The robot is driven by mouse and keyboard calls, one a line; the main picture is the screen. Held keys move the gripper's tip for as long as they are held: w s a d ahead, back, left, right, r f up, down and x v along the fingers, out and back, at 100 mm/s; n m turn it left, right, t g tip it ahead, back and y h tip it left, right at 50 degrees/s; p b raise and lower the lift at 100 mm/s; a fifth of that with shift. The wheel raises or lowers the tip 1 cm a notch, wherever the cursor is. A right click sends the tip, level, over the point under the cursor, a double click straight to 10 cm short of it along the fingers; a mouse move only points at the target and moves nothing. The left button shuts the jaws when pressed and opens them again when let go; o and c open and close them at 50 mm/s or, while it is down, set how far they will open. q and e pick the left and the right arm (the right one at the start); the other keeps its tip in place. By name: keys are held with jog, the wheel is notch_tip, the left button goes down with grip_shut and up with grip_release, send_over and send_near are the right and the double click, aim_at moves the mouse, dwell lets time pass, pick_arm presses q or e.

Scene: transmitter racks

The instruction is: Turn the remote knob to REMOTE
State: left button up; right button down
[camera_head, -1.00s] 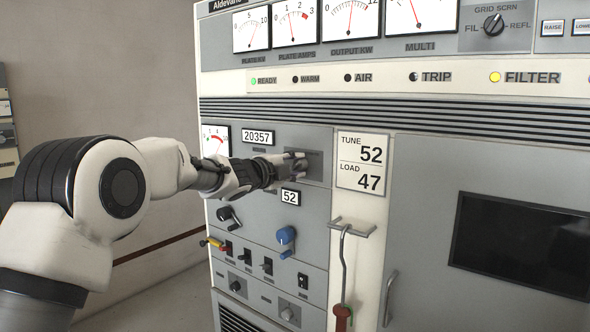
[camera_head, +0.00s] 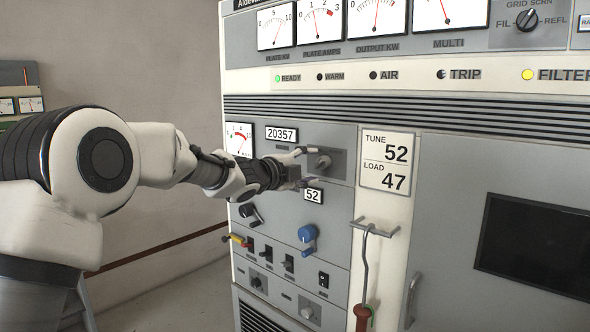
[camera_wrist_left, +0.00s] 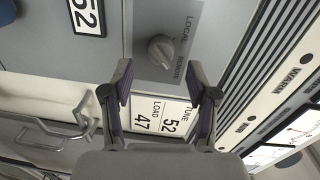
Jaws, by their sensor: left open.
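The remote knob (camera_head: 322,161) is a small grey knob on a darker plate in the upper part of the control panel. In the left wrist view the knob (camera_wrist_left: 161,51) sits beside the words LOCAL and REMOTE; I cannot tell for sure which word it points to. My left gripper (camera_head: 304,167) is open and empty, just left of the knob in the head view and apart from it. In the left wrist view its two spread fingers (camera_wrist_left: 163,80) have the knob beyond and between them. My right gripper is not in view.
A blue knob (camera_head: 308,236), a black crank (camera_head: 248,212) and several switches sit below on the panel. A TUNE/LOAD card (camera_head: 386,162) is to the right. A hooked rod with a red handle (camera_head: 362,316) hangs lower right. Floor shows at the left.

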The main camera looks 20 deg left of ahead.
pick_arm(q)
jog(key=v, duration=0.8)
